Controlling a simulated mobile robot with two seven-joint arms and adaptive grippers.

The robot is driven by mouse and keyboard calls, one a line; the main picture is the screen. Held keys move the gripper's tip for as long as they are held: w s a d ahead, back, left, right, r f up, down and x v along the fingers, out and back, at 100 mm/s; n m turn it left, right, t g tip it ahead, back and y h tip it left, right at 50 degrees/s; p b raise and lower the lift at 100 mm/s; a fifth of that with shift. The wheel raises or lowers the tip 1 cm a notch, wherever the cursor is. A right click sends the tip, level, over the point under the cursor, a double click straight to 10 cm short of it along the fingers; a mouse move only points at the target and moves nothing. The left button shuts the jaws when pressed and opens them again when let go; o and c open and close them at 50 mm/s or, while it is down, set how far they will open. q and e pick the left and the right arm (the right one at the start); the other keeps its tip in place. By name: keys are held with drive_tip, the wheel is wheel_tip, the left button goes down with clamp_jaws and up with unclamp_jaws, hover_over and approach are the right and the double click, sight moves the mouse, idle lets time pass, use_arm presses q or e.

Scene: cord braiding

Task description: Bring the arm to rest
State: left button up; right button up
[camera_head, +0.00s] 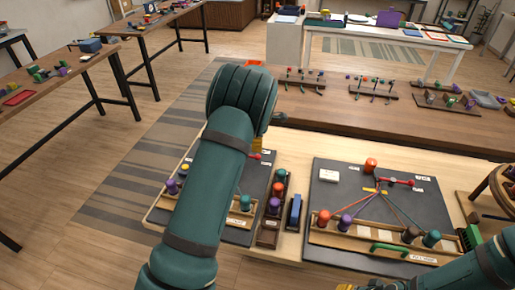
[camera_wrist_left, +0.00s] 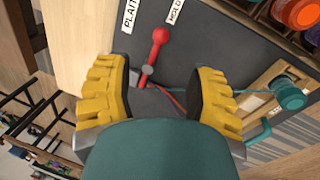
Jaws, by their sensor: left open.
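My left arm (camera_head: 212,180) reaches across the left dark board (camera_head: 239,232) in the head view and hides much of it. My left gripper's yellow fingers (camera_wrist_left: 162,80) are open and spread apart in the left wrist view. Between and beyond them is a red-knobbed lever (camera_wrist_left: 153,58) with cords running from it; nothing shows clasped. A teal bobbin (camera_wrist_left: 287,96) is right of the fingers. In the head view the left fingers are mostly hidden behind the arm. My right arm (camera_head: 470,275) is at the bottom right; its gripper is largely cut off by the frame edge.
The right dark board (camera_head: 405,262) carries cords and coloured bobbins on a wooden rack. Between the boards stand a bobbin holder (camera_head: 271,213) and a blue block (camera_head: 294,212). Behind is a brown bench (camera_head: 330,117) with small racks. A round wooden stand (camera_head: 503,190) is at right.

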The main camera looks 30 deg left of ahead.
use_arm(q)
drive_tip(key=shift+s+d+r, duration=0.1)
drive_tip(key=shift+s+r, duration=0.1)
drive_tip(key=shift+r, duration=0.7)
